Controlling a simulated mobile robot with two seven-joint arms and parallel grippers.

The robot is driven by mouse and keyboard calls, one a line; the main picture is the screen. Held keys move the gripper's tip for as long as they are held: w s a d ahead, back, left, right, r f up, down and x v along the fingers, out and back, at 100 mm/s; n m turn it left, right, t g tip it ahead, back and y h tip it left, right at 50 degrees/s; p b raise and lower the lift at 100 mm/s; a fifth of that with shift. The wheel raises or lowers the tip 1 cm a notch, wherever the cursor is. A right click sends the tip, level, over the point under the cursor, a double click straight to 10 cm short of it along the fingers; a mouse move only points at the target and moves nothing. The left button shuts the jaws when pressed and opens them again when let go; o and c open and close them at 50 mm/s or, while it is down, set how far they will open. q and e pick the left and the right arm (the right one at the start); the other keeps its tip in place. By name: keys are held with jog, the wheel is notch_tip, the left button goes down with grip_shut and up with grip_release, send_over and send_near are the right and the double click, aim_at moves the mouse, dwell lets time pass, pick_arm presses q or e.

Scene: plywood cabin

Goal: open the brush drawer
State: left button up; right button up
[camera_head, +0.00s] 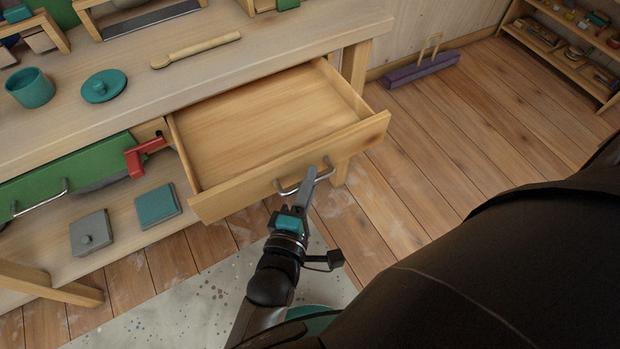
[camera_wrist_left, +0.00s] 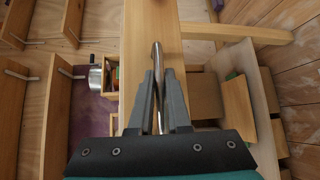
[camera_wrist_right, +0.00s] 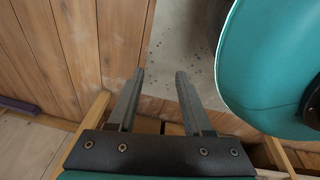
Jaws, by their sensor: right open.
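The wooden drawer (camera_head: 262,108) under the workbench stands pulled well out, and its inside looks bare. Its front carries a curved metal handle (camera_head: 289,190). My left gripper (camera_head: 307,186) is at this handle, in front of the drawer. In the left wrist view the handle (camera_wrist_left: 157,58) runs between the two fingers of my left gripper (camera_wrist_left: 160,80), which look closed on it. My right gripper (camera_wrist_right: 158,78) is open and empty in the right wrist view, above the floor. It does not show in the head view.
The workbench top (camera_head: 260,50) holds a teal cup (camera_head: 31,89), a teal lid (camera_head: 103,86) and a wooden stick-like tool (camera_head: 195,50). A green drawer front with a metal handle (camera_head: 40,200) is left of the open drawer. The lower shelf holds a grey box (camera_head: 91,234) and a teal box (camera_head: 157,206).

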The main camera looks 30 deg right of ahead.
pick_arm(q)
jog(key=o, duration=0.4)
jog(key=shift+o, duration=0.2)
jog(key=shift+s+a, duration=0.25)
jog(key=p+v, duration=0.2)
jog(key=v, duration=0.5)
pick_arm(e)
jog(key=s+r, duration=0.1)
jog(key=s+a, duration=0.1)
jog(key=s, duration=0.1)
jog(key=shift+a+r+g, duration=0.15)
jog(key=shift+r+g, duration=0.15)
jog(key=shift+r, duration=0.05)
jog(key=shift+w, duration=0.15)
